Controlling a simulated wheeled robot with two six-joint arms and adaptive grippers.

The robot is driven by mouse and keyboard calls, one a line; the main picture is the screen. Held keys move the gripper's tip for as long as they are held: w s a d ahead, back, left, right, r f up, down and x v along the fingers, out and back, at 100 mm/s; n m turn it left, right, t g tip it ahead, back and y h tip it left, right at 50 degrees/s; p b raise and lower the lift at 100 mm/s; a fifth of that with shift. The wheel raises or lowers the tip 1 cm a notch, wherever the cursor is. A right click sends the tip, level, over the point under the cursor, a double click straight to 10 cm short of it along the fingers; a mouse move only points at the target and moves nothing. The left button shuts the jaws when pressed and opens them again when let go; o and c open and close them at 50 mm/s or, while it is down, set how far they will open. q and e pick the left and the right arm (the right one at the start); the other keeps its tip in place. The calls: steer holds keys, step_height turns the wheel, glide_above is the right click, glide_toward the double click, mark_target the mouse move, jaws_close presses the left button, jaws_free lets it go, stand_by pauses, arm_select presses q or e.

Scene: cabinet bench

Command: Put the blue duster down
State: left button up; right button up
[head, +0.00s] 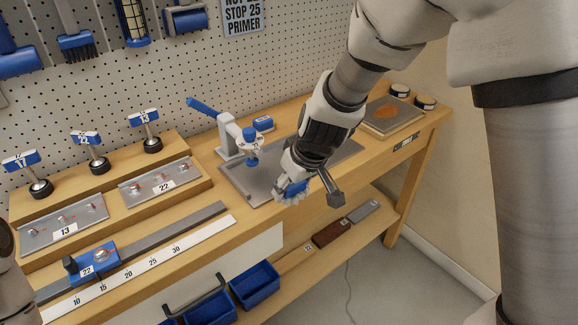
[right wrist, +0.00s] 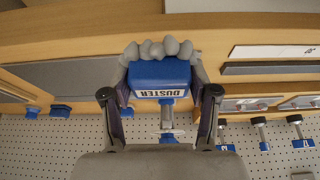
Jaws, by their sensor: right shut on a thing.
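The blue duster (head: 296,187) has grey tufts and hangs below my right gripper (head: 293,182) in the head view. In the right wrist view the duster (right wrist: 159,74) shows a white DUSTER label, with a finger of my right gripper (right wrist: 163,82) closed on each side. It is over the front part of the grey metal plate (head: 250,190), near the bench's front edge. I cannot tell whether the tufts touch the plate. My left gripper is out of view.
A tray with an orange patch (head: 391,114) and dark round pots (head: 400,90) are at the right end. A ruler (head: 150,265) and blue stop block (head: 97,264) lie left. Blue bins (head: 254,285) hang below.

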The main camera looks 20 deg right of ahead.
steer(key=shift+w+d+r+p, duration=0.1)
steer(key=shift+w+r+p, duration=0.1)
steer(key=shift+p, duration=0.15)
steer(key=w+d+p, duration=0.1)
steer(key=w+p, duration=0.3)
steer(key=w+d+p, duration=0.1)
steer(key=w, duration=0.1)
steer(key=shift+w+d+p, duration=0.1)
steer(key=shift+d+p, duration=0.25)
steer(key=shift+p, duration=0.05)
steer(key=w+d, duration=0.1)
steer(key=w, duration=0.1)
steer(key=w+d+f+p, duration=0.1)
steer(key=w, duration=0.2)
steer(key=w+d+p, duration=0.1)
steer(key=w, duration=0.2)
steer(key=shift+d+f, duration=0.2)
steer(key=shift+f, duration=0.15)
step_height(320, 180, down, 3)
steer(key=shift+p, duration=0.55)
steer(key=shift+w+f, duration=0.15)
steer(key=shift+f, duration=0.2)
steer(key=o, duration=1.1)
